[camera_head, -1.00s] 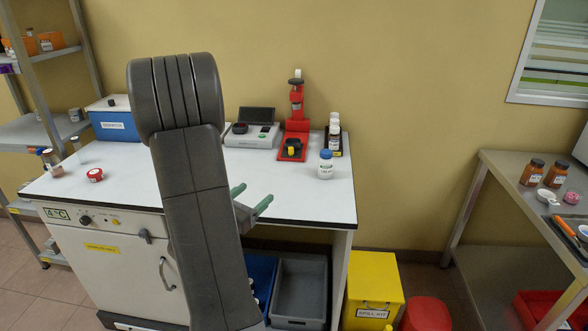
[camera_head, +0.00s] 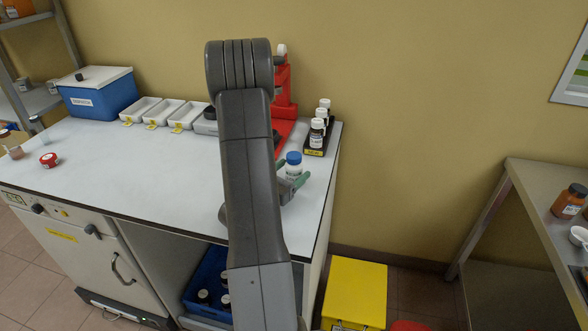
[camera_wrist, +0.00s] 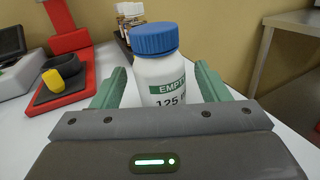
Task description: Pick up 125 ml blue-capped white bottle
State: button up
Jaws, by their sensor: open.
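My gripper (camera_wrist: 158,88) is open, with one green finger on each side of the bottle in the wrist view. Gaps show between the fingers and the bottle, so it is not gripped. In the head view my gripper (camera_head: 296,184) is low over the bench, partly hidden by my arm.
A red stand (camera_head: 283,95) is behind the bottle. A black rack (camera_head: 317,149) of white-capped bottles stands at the back right. White trays (camera_head: 160,112) and a blue box (camera_head: 98,93) are at the back left. A yellow bin (camera_head: 355,290) is on the floor.

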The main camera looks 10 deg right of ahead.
aim_at(298, 165)
jog(key=x, duration=0.3)
jog(key=shift+w+d+p, duration=0.2)
jog(key=shift+p, duration=0.1)
jog(key=c, duration=1.1)
jog(key=shift+o, duration=0.2)
